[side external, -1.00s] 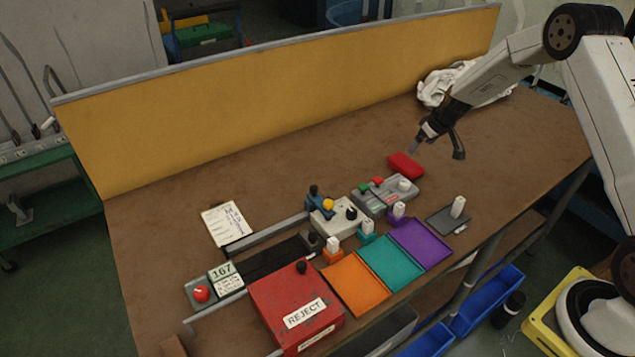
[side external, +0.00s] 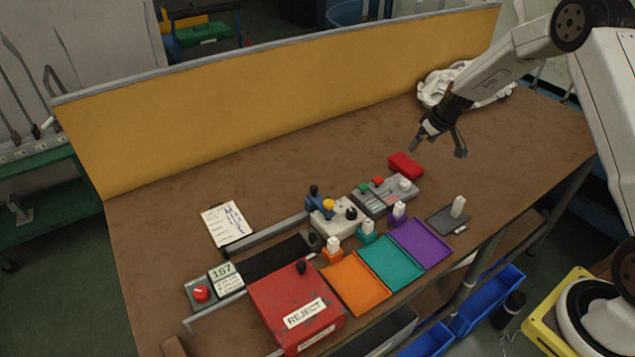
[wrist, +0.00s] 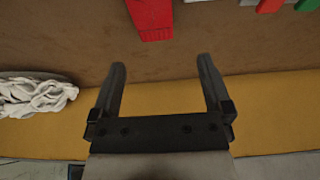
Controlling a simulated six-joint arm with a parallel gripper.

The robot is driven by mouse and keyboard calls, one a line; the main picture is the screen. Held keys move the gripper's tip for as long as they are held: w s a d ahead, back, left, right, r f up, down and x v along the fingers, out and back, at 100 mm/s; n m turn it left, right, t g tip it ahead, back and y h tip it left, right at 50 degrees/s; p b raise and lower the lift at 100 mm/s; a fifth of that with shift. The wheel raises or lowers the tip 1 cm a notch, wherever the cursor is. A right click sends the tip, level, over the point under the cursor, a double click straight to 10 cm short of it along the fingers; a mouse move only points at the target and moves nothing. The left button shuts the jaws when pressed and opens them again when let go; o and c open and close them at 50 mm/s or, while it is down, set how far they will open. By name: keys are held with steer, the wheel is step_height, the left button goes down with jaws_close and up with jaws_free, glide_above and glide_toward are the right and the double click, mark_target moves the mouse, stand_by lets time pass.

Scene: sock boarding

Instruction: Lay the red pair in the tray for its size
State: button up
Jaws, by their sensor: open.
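The red pair (side external: 406,165) lies folded flat on the brown bench, behind the grey button box. It also shows at the top of the wrist view (wrist: 151,18), beyond my fingertips. My gripper (side external: 437,150) is open and empty, above and to the right of the red pair in the side view, apart from it. Both fingers show spread in the wrist view (wrist: 163,65). Three trays lie side by side near the front edge: an orange tray (side external: 355,284), a teal tray (side external: 391,263) and a purple tray (side external: 421,243). All three look empty.
A grey button box (side external: 385,195) stands between the red pair and the trays. White-topped posts stand behind the trays. A red reject box (side external: 296,304) is left of the orange tray. A white cloth heap (side external: 447,83) lies at the back right by the yellow panel (side external: 270,100).

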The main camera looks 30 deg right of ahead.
steer(key=s+a+r+g, duration=0.1)
steer(key=s+a+r, duration=0.6)
steer(key=s+a, duration=0.45)
steer(key=s+a+r, duration=0.1)
steer(key=s+a, duration=0.7)
steer(key=s, duration=0.5)
steer(key=shift+s+a+r+g, duration=0.15)
steer(key=shift+a+r+g, duration=0.15)
steer(key=shift+a+g, duration=0.1)
